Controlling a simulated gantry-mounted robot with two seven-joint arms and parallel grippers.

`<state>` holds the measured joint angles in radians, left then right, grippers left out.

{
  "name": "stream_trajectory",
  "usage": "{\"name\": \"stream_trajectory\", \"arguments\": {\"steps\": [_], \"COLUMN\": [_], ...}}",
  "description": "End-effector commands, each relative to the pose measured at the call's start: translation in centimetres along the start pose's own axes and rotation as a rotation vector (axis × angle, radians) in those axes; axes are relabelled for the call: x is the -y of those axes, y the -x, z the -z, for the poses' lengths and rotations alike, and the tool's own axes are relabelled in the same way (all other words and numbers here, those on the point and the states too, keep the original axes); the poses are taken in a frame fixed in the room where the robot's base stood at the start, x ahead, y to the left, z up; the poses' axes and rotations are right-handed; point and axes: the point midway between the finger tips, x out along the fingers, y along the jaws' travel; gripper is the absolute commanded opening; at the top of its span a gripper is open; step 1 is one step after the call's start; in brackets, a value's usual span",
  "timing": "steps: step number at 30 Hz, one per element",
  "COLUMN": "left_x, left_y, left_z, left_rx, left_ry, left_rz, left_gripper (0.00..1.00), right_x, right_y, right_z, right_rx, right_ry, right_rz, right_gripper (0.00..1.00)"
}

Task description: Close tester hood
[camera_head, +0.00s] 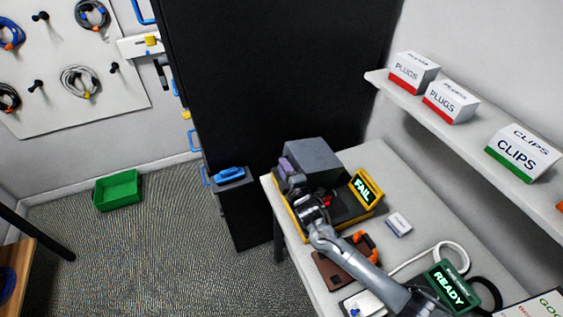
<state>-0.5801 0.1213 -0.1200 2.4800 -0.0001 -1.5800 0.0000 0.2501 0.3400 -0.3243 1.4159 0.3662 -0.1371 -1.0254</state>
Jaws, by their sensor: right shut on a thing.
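The tester (368,211) stands on the white bench, with a yellow-edged dark base and a screen (366,188) reading FAIL. Its grey hood (320,158) stands up at the back of the base. The dark bed in front of it shows, with a small red part on it. My right arm comes in from the lower right. My right gripper (291,178) is at the hood's left front edge, shut on the hood, by a purple piece (286,165). My wrist hides the exact grip and part of the bed. My left gripper is not in view.
A white label box (398,224), a brown block with orange parts (333,270), a white cable (452,248) and a READY unit (448,287) crowd the bench nearby. A black cabinet (270,80) stands behind. A shelf (467,135) with boxes overhangs at right.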

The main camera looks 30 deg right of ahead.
Motion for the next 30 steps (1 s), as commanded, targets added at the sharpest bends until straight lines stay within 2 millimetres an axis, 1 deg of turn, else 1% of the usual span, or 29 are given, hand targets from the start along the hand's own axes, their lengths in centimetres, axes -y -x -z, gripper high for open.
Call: {"name": "stream_trajectory", "arguments": {"steps": [6,19,20,21,23,24,30], "left_x": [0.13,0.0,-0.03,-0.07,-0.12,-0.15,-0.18], "left_y": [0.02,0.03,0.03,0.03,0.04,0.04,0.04], "left_z": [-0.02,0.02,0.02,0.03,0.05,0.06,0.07], "left_rx": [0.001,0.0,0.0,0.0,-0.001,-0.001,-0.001], "left_ry": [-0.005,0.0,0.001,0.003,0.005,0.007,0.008], "left_rz": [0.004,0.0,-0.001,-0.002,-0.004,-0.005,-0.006], "left_gripper": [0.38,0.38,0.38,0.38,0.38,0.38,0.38], "right_x": [0.62,0.7,0.69,0.69,0.69,0.69,0.69], "right_y": [0.32,0.35,0.35,0.35,0.35,0.35,0.35], "right_z": [-0.72,-0.83,-0.83,-0.84,-0.84,-0.85,-0.87], "right_rx": [0.013,0.015,0.015,0.015,0.015,0.015,0.016], "right_ry": [0.044,0.049,0.049,0.049,0.049,0.049,0.049], "right_rz": [-0.002,-0.003,-0.003,-0.003,-0.003,-0.003,-0.003], "right_gripper": [0.0,0.0,0.22,0.28,0.37,0.38,0.38]}}
